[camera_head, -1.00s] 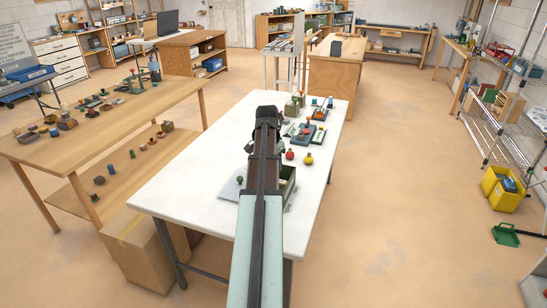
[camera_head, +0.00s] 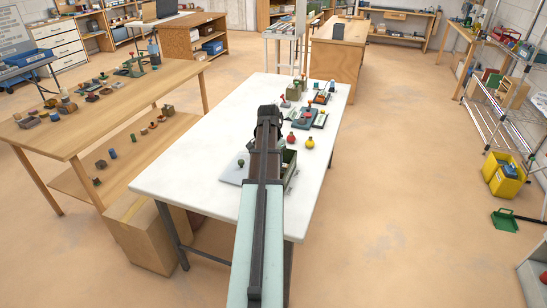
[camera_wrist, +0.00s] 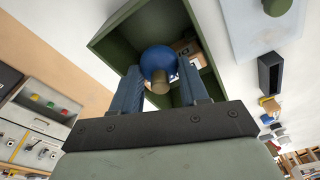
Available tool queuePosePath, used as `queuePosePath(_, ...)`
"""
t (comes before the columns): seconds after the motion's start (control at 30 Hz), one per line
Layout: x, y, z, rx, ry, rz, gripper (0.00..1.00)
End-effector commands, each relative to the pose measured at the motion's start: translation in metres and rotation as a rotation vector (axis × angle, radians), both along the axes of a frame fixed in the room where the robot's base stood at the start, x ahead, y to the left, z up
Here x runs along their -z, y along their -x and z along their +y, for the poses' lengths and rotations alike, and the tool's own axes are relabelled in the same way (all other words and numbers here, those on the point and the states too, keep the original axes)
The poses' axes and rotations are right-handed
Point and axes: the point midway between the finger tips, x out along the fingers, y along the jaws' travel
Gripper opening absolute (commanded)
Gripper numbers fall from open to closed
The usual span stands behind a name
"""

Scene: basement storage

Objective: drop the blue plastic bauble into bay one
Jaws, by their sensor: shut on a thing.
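The blue bauble (camera_wrist: 157,62), a ball with a tan stub, is between the two fingers of my gripper (camera_wrist: 160,74) in the wrist view. The fingers are shut on it. Behind it is an open green box (camera_wrist: 112,45) with inner walls and a tan block (camera_wrist: 187,46) inside. The bauble overlaps the box opening; I cannot tell its height or which bay it is over. In the head view, the box (camera_head: 291,170) shows partly to the right of my arm on the white table. My arm hides the fingers and bauble there.
A grey plate with a green knob (camera_head: 241,163) lies left of the box. A red bauble (camera_head: 291,137) and a yellow bauble (camera_head: 309,142) stand beyond it, with trays and small items (camera_head: 310,117) farther back. The white table's (camera_head: 190,160) left side is clear.

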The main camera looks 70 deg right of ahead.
Motion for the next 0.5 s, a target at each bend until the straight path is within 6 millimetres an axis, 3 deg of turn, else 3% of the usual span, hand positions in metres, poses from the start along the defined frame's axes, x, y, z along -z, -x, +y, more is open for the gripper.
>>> queuePosePath(0.1,-0.0001,0.0,0.0,0.0,0.0,0.0,0.16)
queuePosePath(0.13,-0.0001,-0.0001,-0.0001,0.0,0.0,0.0,0.46)
queuePosePath(0.4,-0.0001,0.0,0.0,0.0,0.0,0.0,0.72)
queuePosePath(0.5,-0.0001,0.0,0.0,0.0,0.0,0.0,0.74)
